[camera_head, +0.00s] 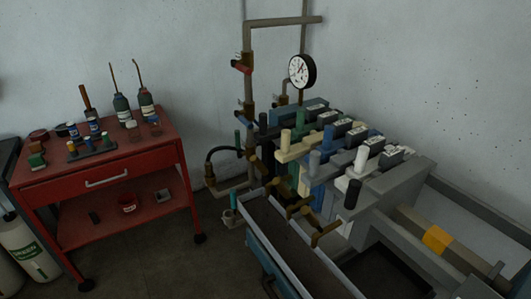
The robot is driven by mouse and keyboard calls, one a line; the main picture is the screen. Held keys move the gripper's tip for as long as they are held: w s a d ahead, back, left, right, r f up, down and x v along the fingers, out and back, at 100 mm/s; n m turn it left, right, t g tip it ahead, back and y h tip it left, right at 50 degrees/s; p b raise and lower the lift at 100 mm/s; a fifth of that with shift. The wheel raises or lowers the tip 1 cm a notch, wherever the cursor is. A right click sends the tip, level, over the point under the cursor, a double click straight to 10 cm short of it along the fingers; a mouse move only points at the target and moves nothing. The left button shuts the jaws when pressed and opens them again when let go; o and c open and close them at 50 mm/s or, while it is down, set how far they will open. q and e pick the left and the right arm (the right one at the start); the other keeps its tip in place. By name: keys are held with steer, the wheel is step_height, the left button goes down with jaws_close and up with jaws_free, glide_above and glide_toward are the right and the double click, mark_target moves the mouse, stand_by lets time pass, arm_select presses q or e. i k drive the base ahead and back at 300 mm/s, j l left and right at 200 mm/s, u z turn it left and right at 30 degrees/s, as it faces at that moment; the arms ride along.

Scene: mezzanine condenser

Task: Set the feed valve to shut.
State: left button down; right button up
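A vertical pipe (247,92) rises at the back, left of a round white pressure gauge (302,70). A valve with a red lever handle (241,67) sits on this pipe; the lever is seen nearly edge-on and slopes slightly down to the right. A blue handle (245,118) shows lower on the same pipework. Several brass-coloured cocks (299,205) line the machine's front side. No label marks which one is the feed valve, and I cannot tell whether any of them is open or shut. Neither of my grippers is in view.
A red tool cart (118,185) with bottles and oil cans stands at the left. A filter-press-like machine (385,190) with several upright knobs fills the right, with a long trough (290,245) along its front. Floor (180,255) between cart and trough is clear.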

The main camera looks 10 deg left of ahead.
mark_target(237, 132)
steer(key=i+j+u, duration=0.25)
steer(key=i+j, duration=0.45)
steer(key=z, duration=0.05)
